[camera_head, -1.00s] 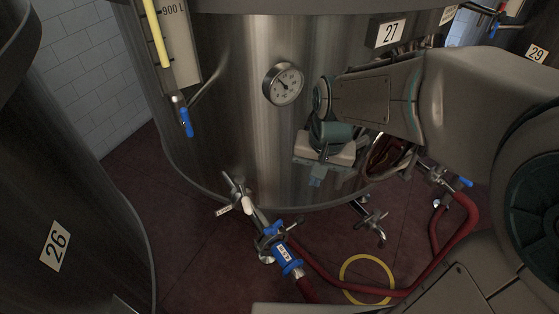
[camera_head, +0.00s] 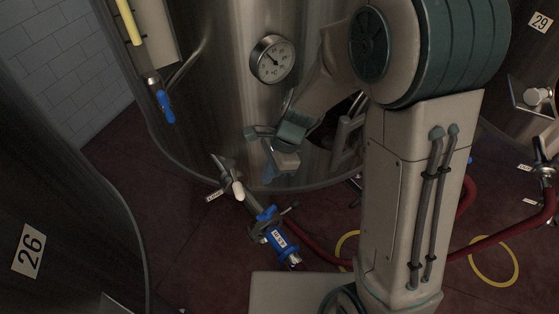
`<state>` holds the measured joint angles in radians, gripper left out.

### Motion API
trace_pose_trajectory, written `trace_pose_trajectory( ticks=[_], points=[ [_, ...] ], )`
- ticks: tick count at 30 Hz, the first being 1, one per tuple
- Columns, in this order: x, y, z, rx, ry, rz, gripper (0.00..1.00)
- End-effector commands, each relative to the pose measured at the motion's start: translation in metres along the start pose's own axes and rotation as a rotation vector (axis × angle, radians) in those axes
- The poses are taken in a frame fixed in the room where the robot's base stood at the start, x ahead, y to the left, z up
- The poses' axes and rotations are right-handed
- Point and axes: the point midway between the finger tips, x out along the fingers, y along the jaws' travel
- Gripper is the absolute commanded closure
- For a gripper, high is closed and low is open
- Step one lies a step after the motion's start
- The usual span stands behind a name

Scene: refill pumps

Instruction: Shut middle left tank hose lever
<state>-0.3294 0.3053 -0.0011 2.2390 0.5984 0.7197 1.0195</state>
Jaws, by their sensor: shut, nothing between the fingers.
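The middle steel tank (camera_head: 215,110) stands behind my arm. Low on its front left an outlet pipe with a white-tipped lever (camera_head: 238,191) sticks out. The pipe runs down to the right into a blue hose fitting (camera_head: 274,236), which has a dark handle and a white label and is joined to a red hose. My gripper (camera_head: 270,160) is shut and empty. It is above and to the right of the white-tipped lever, in front of the tank wall, and appears apart from the lever. Its fingertips are small and dim here.
A dial gauge (camera_head: 272,59) and a blue-handled valve (camera_head: 165,106) are on the middle tank. Tank 26 (camera_head: 60,220) is close on the left. Red hose (camera_head: 490,238) and a yellow ring (camera_head: 494,262) lie on the right floor. My arm covers the tank's right side.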

Motion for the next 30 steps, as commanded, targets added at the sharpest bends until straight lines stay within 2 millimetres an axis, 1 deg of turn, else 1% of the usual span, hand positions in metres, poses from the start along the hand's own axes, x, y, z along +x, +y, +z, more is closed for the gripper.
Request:
trace_pose_trajectory(
  ticks=[1, 3, 4, 6, 9, 12, 23, 24, 27, 30],
  points=[
    [0.013, 0.001, -0.001, 0.004, -0.001, 0.005, 1.0],
    [0.027, 0.001, -0.002, 0.005, 0.0, 0.004, 1.0],
    [0.029, 0.001, 0.0, 0.004, 0.0, 0.002, 1.0],
    [0.03, 0.0, 0.014, -0.001, 0.0, 0.0, 1.0],
    [0.034, 0.0, 0.025, 0.001, 0.001, -0.002, 1.0],
    [0.037, 0.0, 0.031, 0.005, 0.0, -0.002, 1.0],
    [0.039, -0.001, 0.035, 0.005, 0.001, -0.003, 1.0],
    [0.035, 0.003, 0.026, 0.008, 0.001, -0.004, 1.0],
    [0.038, 0.0, 0.032, 0.009, 0.001, -0.004, 1.0],
    [0.038, -0.003, 0.032, 0.027, 0.001, -0.012, 1.0]
  ],
)
